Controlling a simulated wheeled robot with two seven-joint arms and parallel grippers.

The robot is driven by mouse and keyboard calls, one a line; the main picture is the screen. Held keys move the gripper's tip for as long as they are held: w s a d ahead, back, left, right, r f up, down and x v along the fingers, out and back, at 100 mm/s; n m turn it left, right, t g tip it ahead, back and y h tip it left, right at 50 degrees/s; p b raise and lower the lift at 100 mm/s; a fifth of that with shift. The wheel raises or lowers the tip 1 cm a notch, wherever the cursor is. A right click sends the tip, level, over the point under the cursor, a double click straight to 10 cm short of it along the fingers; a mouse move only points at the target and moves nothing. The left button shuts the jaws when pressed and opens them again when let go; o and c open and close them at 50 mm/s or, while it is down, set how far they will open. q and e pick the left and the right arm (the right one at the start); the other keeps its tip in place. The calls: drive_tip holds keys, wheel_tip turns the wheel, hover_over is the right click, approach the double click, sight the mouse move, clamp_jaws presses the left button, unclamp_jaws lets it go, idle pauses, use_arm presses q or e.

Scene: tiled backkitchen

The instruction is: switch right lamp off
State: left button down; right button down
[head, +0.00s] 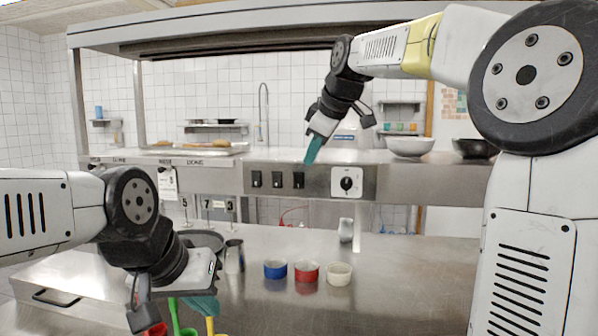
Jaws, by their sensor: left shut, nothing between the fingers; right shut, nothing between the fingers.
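Three dark switches sit in a row on the steel front panel: a left one (257,179), a middle one (278,179) and a right one (299,180). No lamp can be made out clearly, and the switch positions are too small to read. My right gripper (313,150) reaches down from the upper right. Its teal fingertips are shut and empty, just above and slightly right of the right switch; whether they touch the panel I cannot tell. My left gripper (204,306) is low at the left, shut and empty, over the counter.
A metal cup (234,256) and pan (203,240) are near my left gripper. Bowls (410,146) stand on the shelf.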

drive_tip(key=shift+w+a+r+n, duration=0.15)
drive_tip(key=shift+w+a, duration=0.05)
drive_tip(key=shift+w, duration=0.2)
drive_tip(key=shift+w+a+r+n, duration=0.1)
drive_tip(key=shift+w+a+n, duration=0.05)
drive_tip(key=shift+w, duration=0.2)
approach(298, 181)
drive_tip(key=x, duration=0.6)
drive_tip(key=shift+s+a, duration=0.35)
